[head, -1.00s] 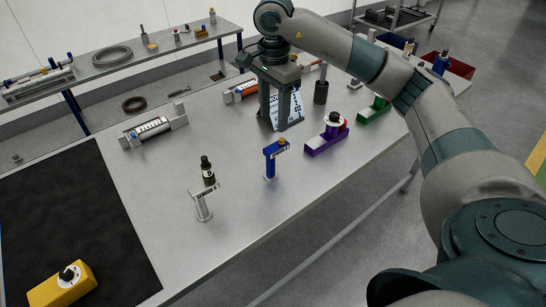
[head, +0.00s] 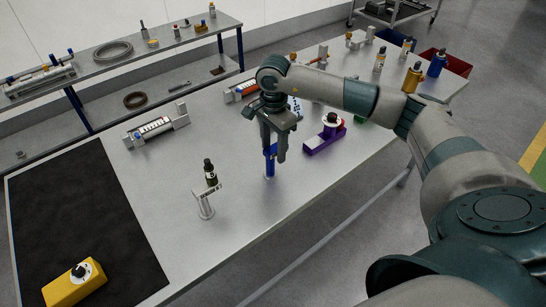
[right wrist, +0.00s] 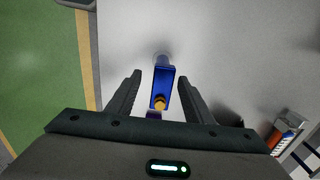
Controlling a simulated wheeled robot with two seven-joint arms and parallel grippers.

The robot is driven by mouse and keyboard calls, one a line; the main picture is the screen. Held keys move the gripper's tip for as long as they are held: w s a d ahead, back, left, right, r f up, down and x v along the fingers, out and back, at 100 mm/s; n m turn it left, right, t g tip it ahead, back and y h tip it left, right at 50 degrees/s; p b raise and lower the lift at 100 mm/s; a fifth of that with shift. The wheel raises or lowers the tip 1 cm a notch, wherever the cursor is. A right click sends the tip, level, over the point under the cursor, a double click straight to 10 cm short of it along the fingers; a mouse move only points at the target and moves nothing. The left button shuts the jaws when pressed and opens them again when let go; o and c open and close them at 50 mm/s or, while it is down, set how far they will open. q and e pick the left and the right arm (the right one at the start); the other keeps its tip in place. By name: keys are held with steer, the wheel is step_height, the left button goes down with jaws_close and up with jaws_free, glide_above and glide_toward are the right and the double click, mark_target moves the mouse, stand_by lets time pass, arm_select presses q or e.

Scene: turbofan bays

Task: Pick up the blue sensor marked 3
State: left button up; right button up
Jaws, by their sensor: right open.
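The blue sensor (head: 270,160) stands upright on the table, a post with a wider head; its mark cannot be read now. My right gripper (head: 274,150) points down at it from above, and its fingers hide the upper part in the head view. In the right wrist view the blue sensor (right wrist: 162,86) lies between the two open fingers of my right gripper (right wrist: 159,80), with a gap on each side. A small orange-yellow tip shows on its near end. My left gripper is not in view.
A silver post (head: 206,204) and a dark bottle (head: 210,172) stand to the left. A purple block (head: 322,143) with a white round part lies close to the right. A yellow block (head: 74,283) is on the black mat (head: 90,215). The front middle of the table is bare.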

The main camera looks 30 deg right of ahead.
mark_target(273, 158)
steer(key=shift+w+f+p, duration=0.1)
steer(key=shift+f+p, duration=0.6)
steer(key=shift+p, duration=0.2)
step_height(273, 158, down, 3)
steer(key=shift+w+d+r+p, duration=0.1)
steer(key=shift+p, duration=0.75)
steer(key=shift+f, duration=0.45)
jaws_close()
steer(key=shift+w+r, duration=0.1)
